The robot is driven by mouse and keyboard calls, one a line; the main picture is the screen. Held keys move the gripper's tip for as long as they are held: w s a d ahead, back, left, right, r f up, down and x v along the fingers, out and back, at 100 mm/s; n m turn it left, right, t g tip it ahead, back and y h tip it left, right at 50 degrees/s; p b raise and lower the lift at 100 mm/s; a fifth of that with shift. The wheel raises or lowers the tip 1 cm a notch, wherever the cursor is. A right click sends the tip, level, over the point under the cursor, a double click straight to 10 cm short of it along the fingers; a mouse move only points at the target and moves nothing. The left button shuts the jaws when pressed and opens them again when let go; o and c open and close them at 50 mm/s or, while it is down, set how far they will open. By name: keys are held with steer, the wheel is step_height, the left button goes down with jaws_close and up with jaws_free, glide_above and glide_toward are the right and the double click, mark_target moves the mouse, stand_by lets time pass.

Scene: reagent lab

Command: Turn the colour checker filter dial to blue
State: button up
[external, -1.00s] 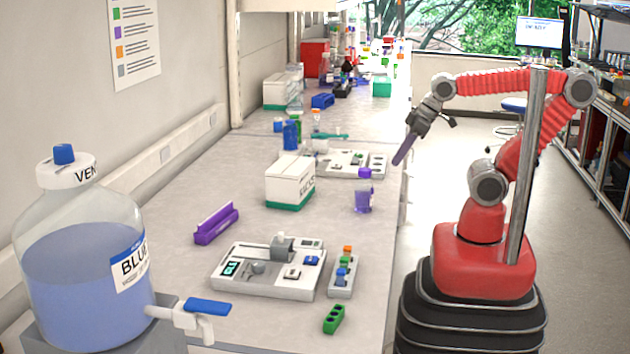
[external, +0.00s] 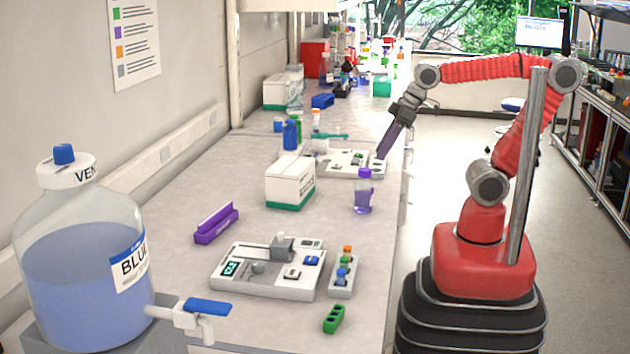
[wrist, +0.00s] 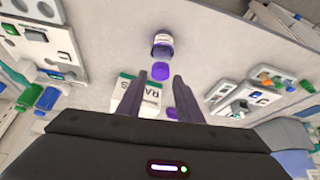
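The knob's colour setting is too small to make out. In the wrist view a similar device (wrist: 243,98) lies at the right. My gripper (external: 382,157) is up over the bench's right edge, well behind and right of the near device. In the wrist view its two dark fingers stand apart with nothing between them.
A purple-capped bottle (external: 364,192) stands below my gripper. A white box with green base (external: 290,182), a purple rack (external: 216,223), a tube rack (external: 343,277) and a green block (external: 334,319) surround the near device. Another grey device (external: 345,170) stands farther back.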

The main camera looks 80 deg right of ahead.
steer(key=shift+o, duration=1.4)
steer(key=w+a+r+n+y, duration=0.1)
steer(key=w+a+r+n, duration=0.1)
steer(key=w+a+r, duration=0.2)
steer(key=w+a, duration=0.3)
steer(key=w, duration=0.1)
steer(key=shift+w+a+n, duration=0.3)
steer(key=shift+w+a, duration=0.05)
steer(key=shift+a, duration=0.05)
steer(key=n+g+y, duration=0.2)
steer(key=n+g, duration=0.1)
steer(key=n, duration=0.4)
glide_above(259, 263)
steer(key=s+d, duration=0.3)
steer(key=d, duration=0.2)
step_height(259, 263, down, 5)
steer(key=shift+s+r, duration=0.1)
steer(key=shift+r, duration=0.1)
steer(key=shift+f, duration=0.1)
steer(key=x, duration=1.3)
steer(key=shift+a+f, duration=0.2)
steer(key=shift+f, duration=0.05)
steer(key=shift+c, duration=0.3)
